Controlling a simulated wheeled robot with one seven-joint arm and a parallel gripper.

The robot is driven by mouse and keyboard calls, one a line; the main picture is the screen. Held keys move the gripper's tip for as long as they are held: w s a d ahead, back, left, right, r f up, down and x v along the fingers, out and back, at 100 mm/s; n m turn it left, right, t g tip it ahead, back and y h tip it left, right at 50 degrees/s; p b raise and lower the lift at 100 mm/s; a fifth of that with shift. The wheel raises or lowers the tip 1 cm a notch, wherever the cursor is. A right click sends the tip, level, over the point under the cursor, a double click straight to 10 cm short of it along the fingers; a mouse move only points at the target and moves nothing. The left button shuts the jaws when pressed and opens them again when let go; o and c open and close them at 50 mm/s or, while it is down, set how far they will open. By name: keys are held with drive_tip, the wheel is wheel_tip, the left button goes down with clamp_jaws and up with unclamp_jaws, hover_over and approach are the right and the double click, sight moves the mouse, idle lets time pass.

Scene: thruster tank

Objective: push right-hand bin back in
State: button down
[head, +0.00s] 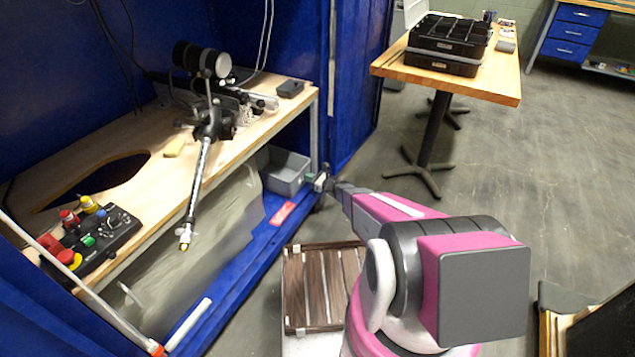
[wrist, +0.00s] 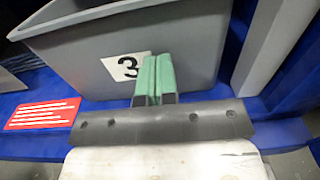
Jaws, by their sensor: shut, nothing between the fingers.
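The grey bin (head: 285,172) stands on the blue lower shelf under the right end of the wooden bench. In the wrist view its front wall (wrist: 75,62) fills the upper middle and carries a white label with a black "3" (wrist: 122,67). My gripper (head: 311,178) is at the bin's front, its arm reaching in from the right. In the wrist view the green fingers (wrist: 154,60) are shut together, with nothing between them. Their tips overlap the front wall at the label's right edge; I cannot tell whether they touch it. The bin's back is hidden.
A pale upright post (wrist: 268,45) stands close to the bin's right side. A red label (head: 282,213) lies on the blue shelf edge left of my gripper. A translucent sheet (head: 200,240) hangs under the bench. A slatted wooden pallet (head: 310,290) lies on the floor.

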drive_tip(key=x, duration=0.8)
drive_tip(key=shift+w+a, duration=0.25)
drive_tip(key=shift+w, duration=0.05)
drive_tip(key=shift+s+d, duration=0.1)
drive_tip(key=v, duration=1.4)
drive_tip(key=s+a+r+n+g+h, duration=0.35)
drive_tip(key=s+r+n+g, duration=0.45)
drive_tip(key=s+r+n, duration=0.7)
drive_tip(key=s+d+r+n+g+h, duration=0.1)
drive_tip(key=s+d+r+n+h, duration=0.4)
drive_tip(key=s, duration=0.3)
drive_tip(key=s+d+r+n+g+h, duration=0.1)
drive_tip(key=s+d+r+n+h, duration=0.3)
drive_tip(key=s, duration=0.5)
drive_tip(key=d+r+h, duration=0.2)
drive_tip(key=d+r, duration=0.1)
drive_tip(key=shift+r+n, duration=0.2)
drive_tip(key=shift+n, duration=0.2)
